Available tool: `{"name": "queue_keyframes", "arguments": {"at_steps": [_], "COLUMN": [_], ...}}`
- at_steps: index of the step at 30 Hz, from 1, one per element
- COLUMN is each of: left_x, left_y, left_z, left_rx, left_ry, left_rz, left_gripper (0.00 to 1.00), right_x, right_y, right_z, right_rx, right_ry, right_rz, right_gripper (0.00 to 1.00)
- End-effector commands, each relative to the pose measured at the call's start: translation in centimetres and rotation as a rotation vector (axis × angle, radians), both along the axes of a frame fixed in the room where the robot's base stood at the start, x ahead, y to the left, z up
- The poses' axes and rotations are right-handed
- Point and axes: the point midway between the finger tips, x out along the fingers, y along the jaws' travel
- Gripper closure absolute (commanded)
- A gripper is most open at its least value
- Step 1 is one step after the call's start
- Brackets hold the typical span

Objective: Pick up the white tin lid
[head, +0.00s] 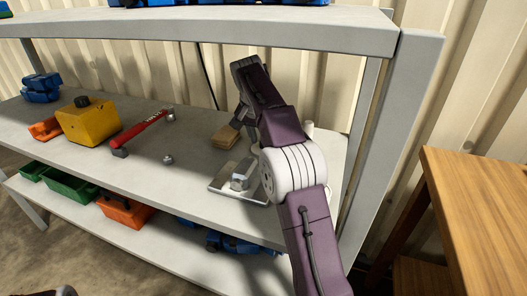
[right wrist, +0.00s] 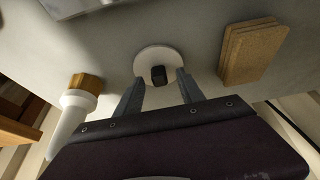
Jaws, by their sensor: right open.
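The white tin lid (right wrist: 146,57) is a round pale disc with a dark knob on top. It lies on the grey shelf in the right wrist view, just beyond my right fingertips. My right gripper (right wrist: 160,78) is open and empty, with its two fingers spread to either side of the knob's line. In the head view my right arm reaches over the shelf, and I cannot make out the lid there; the arm probably covers it. Only a dark sliver, perhaps of my left arm, shows at the bottom left of the head view.
A brown block (right wrist: 250,52) lies right of the lid; a white bottle with a tan cap (right wrist: 76,110) is left. On the shelf (head: 190,180) are a metal plate (head: 225,187), a red-handled tool (head: 143,131) and a yellow container (head: 88,122). The upper shelf (head: 210,24) overhangs.

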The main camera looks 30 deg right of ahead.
Motion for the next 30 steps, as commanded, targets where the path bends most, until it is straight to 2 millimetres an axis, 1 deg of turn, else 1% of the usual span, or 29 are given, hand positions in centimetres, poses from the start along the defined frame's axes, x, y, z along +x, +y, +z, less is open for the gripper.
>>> {"name": "queue_keyframes", "arguments": {"at_steps": [1, 2, 3, 5, 6, 17, 20, 26, 27, 28, 30], "left_x": [0.0, 0.0, 0.0, 0.0, 0.0, 0.0, 0.0, 0.0, 0.0, 0.0, 0.0], "left_y": [0.0, 0.0, 0.0, 0.0, 0.0, 0.0, 0.0, 0.0, 0.0, 0.0, 0.0], "left_z": [0.1, 0.1, 0.1, 0.1, 0.1, 0.4, 1.2, 3.8, 4.2, 3.3, 3.0], "left_rx": [0.0, 0.0, 0.0, 0.0, 0.0, 0.0, 0.0, 0.0, 0.0, 0.0, 0.0], "left_ry": [0.0, 0.0, 0.0, 0.0, 0.0, 0.0, 0.0, 0.0, -0.001, -0.001, 0.0], "left_rz": [0.0, 0.0, 0.0, 0.0, 0.0, 0.0, 0.0, 0.0, 0.0, 0.0, 0.0], "left_gripper": [0.51, 0.51, 0.51, 0.51, 0.51, 0.51, 0.51, 0.51, 0.51, 0.51, 0.51], "right_x": [0.0, 0.0, 0.0, 0.0, 0.0, 0.0, 0.0, 0.1, 0.0, -0.1, -0.4], "right_y": [0.0, 0.0, 0.0, 0.0, 0.0, 0.0, 0.0, 0.0, 0.2, 1.0, 2.6], "right_z": [0.1, 0.1, 0.1, 0.1, 0.1, 0.4, 1.3, 4.2, 4.5, 3.8, 3.6], "right_rx": [0.0, 0.0, 0.0, 0.0, 0.0, 0.0, -0.001, 0.0, 0.0, 0.0, 0.001], "right_ry": [0.0, 0.0, 0.0, 0.0, 0.0, 0.0, -0.001, -0.001, 0.0, 0.0, -0.001], "right_rz": [0.0, 0.0, 0.0, 0.0, 0.0, 0.0, 0.0, 0.0, 0.001, 0.004, 0.006], "right_gripper": [0.55, 0.6, 0.71, 0.88, 0.99, 1.0, 1.0, 1.0, 1.0, 1.0, 1.0]}}
